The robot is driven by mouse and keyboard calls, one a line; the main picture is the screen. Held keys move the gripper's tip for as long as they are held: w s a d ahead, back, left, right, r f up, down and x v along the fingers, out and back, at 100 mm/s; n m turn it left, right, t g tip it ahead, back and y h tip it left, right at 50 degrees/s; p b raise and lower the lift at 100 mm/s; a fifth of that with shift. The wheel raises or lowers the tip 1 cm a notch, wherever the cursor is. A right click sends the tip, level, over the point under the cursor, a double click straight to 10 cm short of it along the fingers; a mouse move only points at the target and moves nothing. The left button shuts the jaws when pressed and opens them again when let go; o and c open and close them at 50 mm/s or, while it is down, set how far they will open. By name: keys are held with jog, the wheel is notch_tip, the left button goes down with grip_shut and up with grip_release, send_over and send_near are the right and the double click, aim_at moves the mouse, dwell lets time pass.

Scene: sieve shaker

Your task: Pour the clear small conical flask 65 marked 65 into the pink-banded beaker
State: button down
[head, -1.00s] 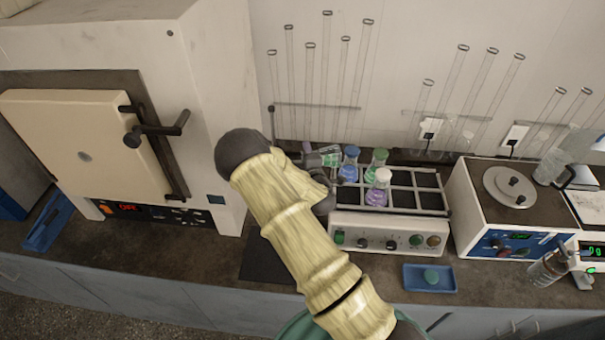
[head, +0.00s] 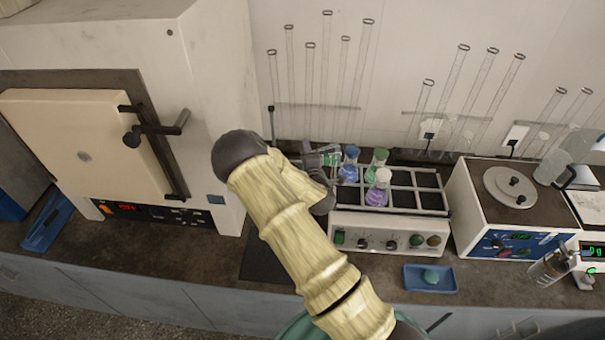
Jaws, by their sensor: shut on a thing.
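My gripper (head: 318,158) is at the left rear of the shaker rack, partly hidden behind my own arm. It is shut on a small clear vessel with a green tint (head: 332,157), which appears tilted beside the blue flask. I cannot read a 65 on it or see its contents clearly. No pink band can be made out on any vessel.
The shaker rack (head: 430,211) holds a blue flask (head: 349,168), a green flask (head: 377,162) and a purple flask (head: 378,192). A blue tray (head: 445,287) lies in front. Tall glass tubes (head: 327,70) line the wall.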

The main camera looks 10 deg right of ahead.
jog(key=shift+a+r+n+b, duration=0.15)
jog(key=shift+n+b, duration=0.2)
jog(key=shift+n, duration=0.35)
dwell(2.0)
jog(key=shift+m+p, duration=0.4)
jog(key=shift+d+m+p, duration=0.4)
jog(key=shift+m+p, duration=0.2)
jog(key=shift+m, duration=0.5)
jog(key=shift+r+m+y+p, duration=0.35)
jog(key=shift+m+p, duration=0.15)
jog(key=shift+p, duration=0.25)
jog(key=shift+a+m, duration=0.1)
jog(key=shift+m, duration=0.2)
jog(key=shift+a+f, duration=0.1)
jog(key=shift+f, duration=0.1)
